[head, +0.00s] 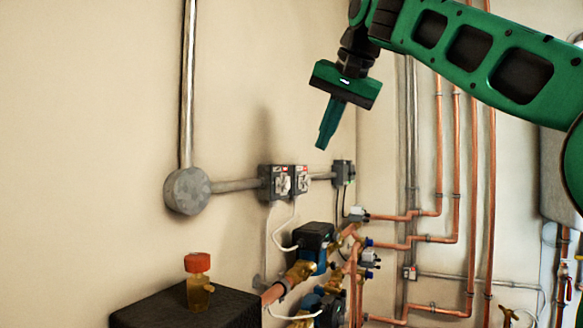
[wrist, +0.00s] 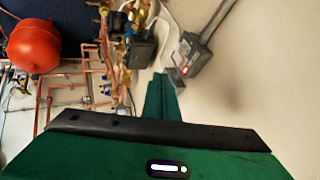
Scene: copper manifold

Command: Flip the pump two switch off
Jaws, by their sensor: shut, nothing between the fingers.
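Two grey switch boxes sit side by side on the wall in the head view, a left one (head: 275,182) and a right one (head: 302,181). Both have pale front plates and small red-and-white labels. The labels are too small to read, so I cannot tell which is pump two, nor how the switches are set. My gripper (head: 322,142) is shut and empty, pointing down, above and to the right of the boxes in the picture, apart from them. In the wrist view the gripper's fingers (wrist: 160,88) are together, with a grey box (wrist: 198,62) showing red just beyond, to the right.
A third grey box (head: 343,173) is on the wall to the right. A round grey junction box (head: 187,190) and conduit are to the left. Pumps (head: 314,240), copper pipes (head: 440,150) and a red-capped fitting (head: 198,282) are near. A red vessel (wrist: 32,45) shows in the wrist view.

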